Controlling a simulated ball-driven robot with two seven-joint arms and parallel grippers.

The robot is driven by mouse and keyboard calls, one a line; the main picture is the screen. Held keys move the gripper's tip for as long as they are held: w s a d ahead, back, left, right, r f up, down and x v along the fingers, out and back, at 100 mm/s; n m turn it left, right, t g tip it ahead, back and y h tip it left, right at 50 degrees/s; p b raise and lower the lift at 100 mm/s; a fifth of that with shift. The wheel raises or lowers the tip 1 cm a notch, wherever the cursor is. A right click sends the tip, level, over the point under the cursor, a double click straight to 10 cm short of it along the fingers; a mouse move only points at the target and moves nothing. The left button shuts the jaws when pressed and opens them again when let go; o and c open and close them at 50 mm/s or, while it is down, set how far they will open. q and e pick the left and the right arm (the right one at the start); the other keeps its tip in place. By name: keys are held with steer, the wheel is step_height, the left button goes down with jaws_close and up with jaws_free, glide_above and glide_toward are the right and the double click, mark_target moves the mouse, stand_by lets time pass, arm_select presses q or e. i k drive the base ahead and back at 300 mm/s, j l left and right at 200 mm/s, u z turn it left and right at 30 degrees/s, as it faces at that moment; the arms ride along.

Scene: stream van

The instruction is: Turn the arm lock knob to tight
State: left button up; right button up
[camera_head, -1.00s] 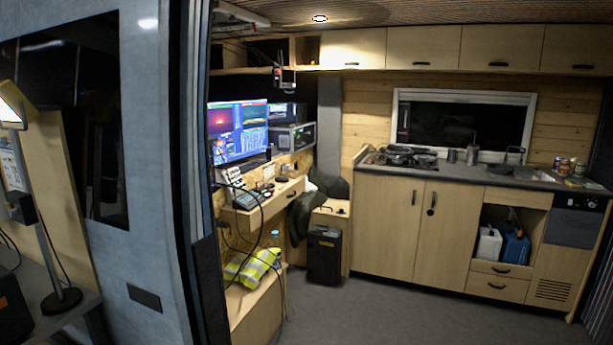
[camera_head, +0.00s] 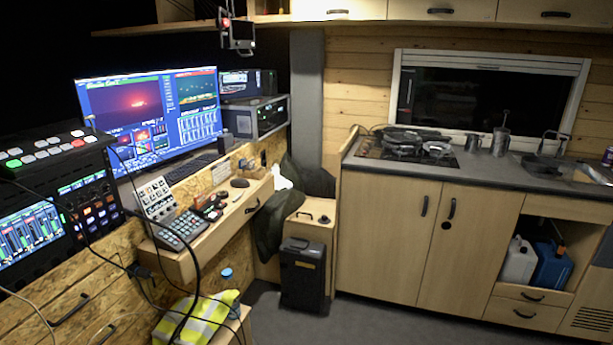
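Neither of my grippers shows in the head view. A dark camera-like device (camera_head: 238,37) hangs near the top, left of centre, with a small red part (camera_head: 225,20) beside it. It hangs above the right end of the monitors (camera_head: 155,110). I cannot make out an arm lock knob for certain; at this distance it is too small to tell whether it is loose or tight.
A desk (camera_head: 215,228) with control panels (camera_head: 180,230) and loose cables runs along the left. A production console (camera_head: 60,200) stands near left. A black case (camera_head: 302,275) stands on the floor beside a wooden box. A kitchen counter (camera_head: 490,178) is on the right. Grey floor is clear in front.

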mark_target(225, 22)
steer(key=i, duration=1.25)
steer(key=i+l+u, duration=0.15)
steer(key=i, duration=1.15)
steer(key=i+l+u, duration=0.1)
steer(key=i+u, duration=0.2)
steer(key=i, duration=0.1)
